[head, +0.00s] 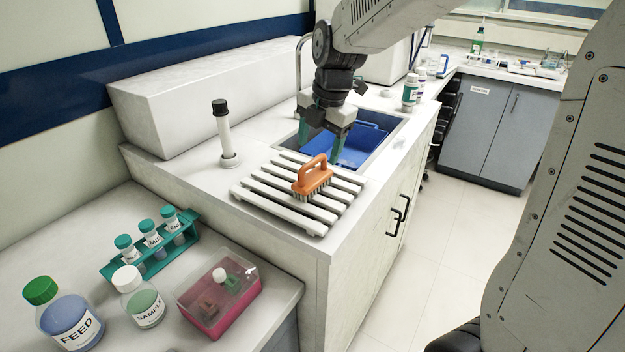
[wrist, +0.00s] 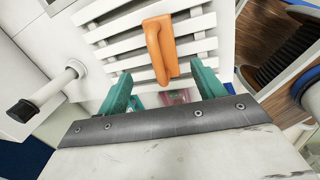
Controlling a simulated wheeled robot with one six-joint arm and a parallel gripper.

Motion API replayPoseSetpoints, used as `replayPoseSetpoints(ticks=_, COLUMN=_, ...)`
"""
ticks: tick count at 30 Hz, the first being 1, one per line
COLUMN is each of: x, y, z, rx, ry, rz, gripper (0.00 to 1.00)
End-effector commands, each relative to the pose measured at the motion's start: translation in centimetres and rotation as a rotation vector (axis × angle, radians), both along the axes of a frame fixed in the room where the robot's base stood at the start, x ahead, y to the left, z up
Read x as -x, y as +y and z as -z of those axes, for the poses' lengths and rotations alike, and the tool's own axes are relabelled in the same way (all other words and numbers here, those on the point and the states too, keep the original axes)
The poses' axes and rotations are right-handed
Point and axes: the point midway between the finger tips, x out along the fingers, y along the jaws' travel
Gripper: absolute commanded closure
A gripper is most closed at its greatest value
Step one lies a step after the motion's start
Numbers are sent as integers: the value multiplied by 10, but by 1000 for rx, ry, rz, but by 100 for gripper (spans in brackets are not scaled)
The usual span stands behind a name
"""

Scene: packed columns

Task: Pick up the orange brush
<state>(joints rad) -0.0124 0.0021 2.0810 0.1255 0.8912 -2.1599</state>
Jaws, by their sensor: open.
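The orange brush (head: 312,177) lies bristles down on a white slatted rack (head: 259,199) at the counter's front edge, its arched handle upward. My gripper (head: 320,146) is open and empty, with green fingers pointing down, above and behind the brush near the sink. In the wrist view, the brush (wrist: 160,48) lies on the slats ahead of my open gripper (wrist: 162,90), roughly in line with the gap between the fingers. The fingers do not appear to touch it. The bristles are hidden in the wrist view.
A white upright post with a black cap (head: 222,125) stands left of the rack. A sink with a blue basin (head: 345,143) lies behind it. Several bottles, a teal tube rack (head: 150,262) and a pink box (head: 218,300) occupy the lower counter.

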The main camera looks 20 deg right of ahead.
Motion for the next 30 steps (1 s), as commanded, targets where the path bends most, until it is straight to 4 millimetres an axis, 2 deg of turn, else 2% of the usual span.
replayPoseSetpoints(ticks=15, x=-4, y=10, z=66, rx=0, ry=3, rz=-7, gripper=32)
replayPoseSetpoints(ticks=19, x=-5, y=11, z=74, rx=1, ry=1, rz=-7, gripper=32)
replayPoseSetpoints(ticks=25, x=-5, y=11, z=74, rx=0, ry=0, rz=-7, gripper=32)
replayPoseSetpoints(ticks=26, x=-5, y=11, z=74, rx=0, ry=0, rz=-7, gripper=37)
replayPoseSetpoints(ticks=30, x=-5, y=11, z=74, rx=0, ry=0, rz=-6, gripper=76)
